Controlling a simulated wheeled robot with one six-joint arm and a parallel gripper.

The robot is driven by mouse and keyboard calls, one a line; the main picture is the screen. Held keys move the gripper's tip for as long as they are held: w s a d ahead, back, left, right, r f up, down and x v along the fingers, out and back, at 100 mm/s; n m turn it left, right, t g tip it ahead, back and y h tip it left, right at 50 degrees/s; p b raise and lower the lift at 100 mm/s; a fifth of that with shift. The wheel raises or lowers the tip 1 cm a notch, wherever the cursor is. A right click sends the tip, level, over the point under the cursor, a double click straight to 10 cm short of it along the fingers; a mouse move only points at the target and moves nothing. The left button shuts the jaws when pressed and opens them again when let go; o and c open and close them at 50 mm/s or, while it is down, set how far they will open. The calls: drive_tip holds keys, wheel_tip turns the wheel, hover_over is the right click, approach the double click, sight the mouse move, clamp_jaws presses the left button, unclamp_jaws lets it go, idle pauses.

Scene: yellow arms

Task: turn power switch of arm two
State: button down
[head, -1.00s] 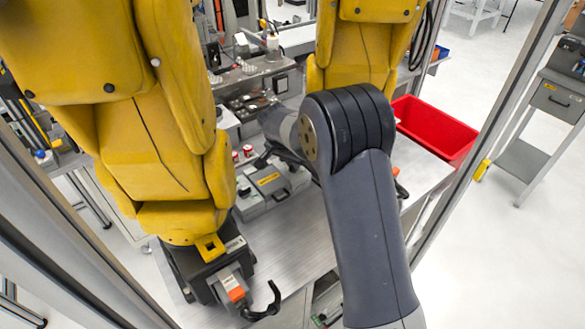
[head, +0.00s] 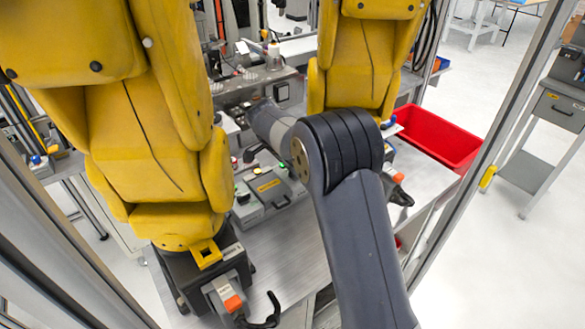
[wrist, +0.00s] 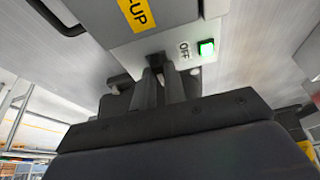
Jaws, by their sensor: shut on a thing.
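A grey control box (head: 285,196) with a yellow label sits on the metal table between the two yellow arms.
A yellow arm (head: 165,150) stands close on the left, another yellow arm (head: 362,65) behind on the right. A red bin (head: 440,137) is at the right. A frame post (head: 480,140) rises at the right. The front table strip (head: 285,255) is bare.

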drive_tip(key=c, duration=1.5)
unclamp_jaws()
drive_tip(key=shift+o, duration=0.2)
drive_tip(key=v, duration=1)
drive_tip(key=shift+r+b, duration=0.4)
drive_tip(key=shift+b, duration=0.05)
drive_tip(key=shift+a+f, duration=0.1)
drive_tip(key=p+x, duration=0.1)
drive_tip(key=x, duration=0.9)
drive_tip(key=shift+f, duration=0.3)
drive_tip(key=shift+r, duration=0.1)
